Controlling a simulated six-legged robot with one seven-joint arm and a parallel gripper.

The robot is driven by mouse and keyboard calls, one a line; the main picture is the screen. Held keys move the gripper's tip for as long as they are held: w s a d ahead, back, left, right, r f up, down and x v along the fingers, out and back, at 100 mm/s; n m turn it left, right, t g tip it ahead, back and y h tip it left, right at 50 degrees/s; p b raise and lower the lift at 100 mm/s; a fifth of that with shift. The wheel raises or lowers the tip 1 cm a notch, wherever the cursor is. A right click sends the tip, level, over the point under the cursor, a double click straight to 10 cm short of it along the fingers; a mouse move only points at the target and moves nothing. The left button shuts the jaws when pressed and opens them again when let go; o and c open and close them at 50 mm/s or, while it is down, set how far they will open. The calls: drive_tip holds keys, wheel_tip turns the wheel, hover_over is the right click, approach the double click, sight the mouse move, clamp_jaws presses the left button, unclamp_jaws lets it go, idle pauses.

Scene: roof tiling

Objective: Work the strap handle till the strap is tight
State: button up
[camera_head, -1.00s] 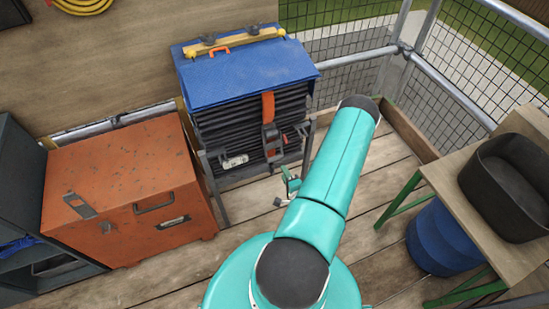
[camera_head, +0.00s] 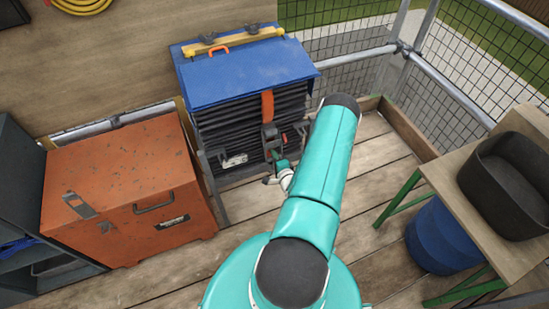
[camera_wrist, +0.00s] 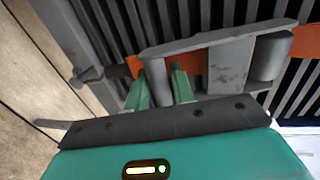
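The orange strap (camera_head: 267,107) runs down the front of a stack of dark slabs (camera_head: 222,120) under a blue top. Its grey ratchet buckle (camera_head: 270,136) sits midway down the front. My gripper (camera_head: 280,163) is at the lower end of this buckle. In the wrist view, the green fingers of my gripper (camera_wrist: 161,76) stand apart on either side of the round crossbar of the grey strap handle (camera_wrist: 218,38). Firm contact cannot be made out. The orange strap also shows there at the right (camera_wrist: 303,40). My arm hides the stack's lower right.
An orange metal chest (camera_head: 120,195) stands left of the stack. A yellow level (camera_head: 230,40) lies on the blue top. At right are a bench with a black tub (camera_head: 515,185) and a blue drum (camera_head: 438,240). Mesh railing (camera_head: 350,70) closes the back; the plank floor before the stack is clear.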

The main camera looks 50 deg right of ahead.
clamp_jaws()
drive_tip(key=shift+s+r, duration=0.1)
drive_tip(key=s+a+r+g+y, duration=0.4)
drive_tip(key=s+r+g, duration=0.3)
drive_tip(key=r+g, duration=0.2)
drive_tip(key=shift+r+g+y, duration=0.3)
drive_tip(key=shift+r+y, duration=0.6)
drive_tip(key=shift+r, duration=0.1)
drive_tip(key=shift+a, duration=0.1)
